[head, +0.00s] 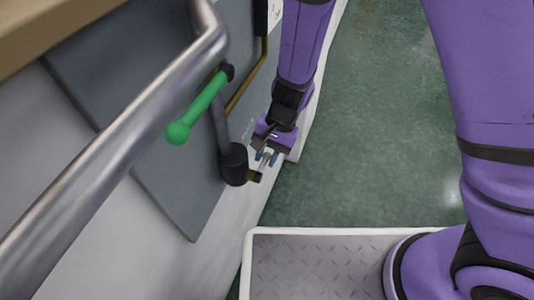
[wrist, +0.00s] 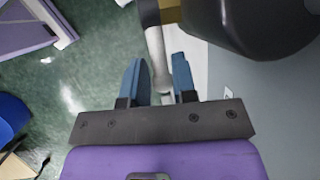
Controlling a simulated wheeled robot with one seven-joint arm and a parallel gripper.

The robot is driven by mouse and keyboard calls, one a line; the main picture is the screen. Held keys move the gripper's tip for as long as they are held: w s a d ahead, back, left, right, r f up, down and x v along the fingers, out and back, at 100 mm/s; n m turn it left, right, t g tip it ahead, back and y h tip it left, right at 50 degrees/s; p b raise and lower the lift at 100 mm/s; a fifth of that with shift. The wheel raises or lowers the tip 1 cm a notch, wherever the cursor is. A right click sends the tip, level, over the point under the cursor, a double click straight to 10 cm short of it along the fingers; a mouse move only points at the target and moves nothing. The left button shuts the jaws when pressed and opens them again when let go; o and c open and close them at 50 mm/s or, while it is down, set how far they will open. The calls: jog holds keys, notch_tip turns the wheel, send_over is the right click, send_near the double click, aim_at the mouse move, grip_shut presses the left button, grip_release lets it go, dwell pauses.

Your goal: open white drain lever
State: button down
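The white drain lever (wrist: 157,50) is a slim pale handle with a rounded end. It runs down from a brass fitting (wrist: 171,12) at the top of the wrist view. My gripper (wrist: 158,60) has its two blue fingers on either side of the lever, with narrow gaps, so it looks open around it. In the head view my gripper (head: 268,156) is low by the machine's side, beside the brass valve (head: 255,176). The lever is small there and partly hidden by the fingers.
A black cylindrical fitting (head: 234,165) stands right beside the valve; it looms large in the wrist view (wrist: 255,25). A green-handled lever (head: 200,108) and a metal rail (head: 110,150) are to the left.

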jog(key=shift+w+f, duration=0.1)
jog(key=shift+w+d+f+g+y, duration=0.1)
jog(key=shift+f+g+y, duration=0.3)
jog(key=shift+g, duration=0.5)
jog(key=shift+f+g+y, duration=0.5)
jog(key=shift+f+g, duration=0.1)
jog(key=shift+g, duration=0.5)
jog(key=s+a+f+m+g+y, duration=0.1)
jog(key=f+g+y, duration=0.4)
jog(key=g, duration=0.6)
jog(key=shift+s+a+f+m+g+y, duration=0.15)
jog(key=shift+s+m+g+y, duration=0.25)
jog(key=shift+s+m+y, duration=0.7)
jog(key=shift+s+h, duration=0.35)
jog(key=shift+h, duration=0.05)
jog(key=c, duration=1.1)
grip_release()
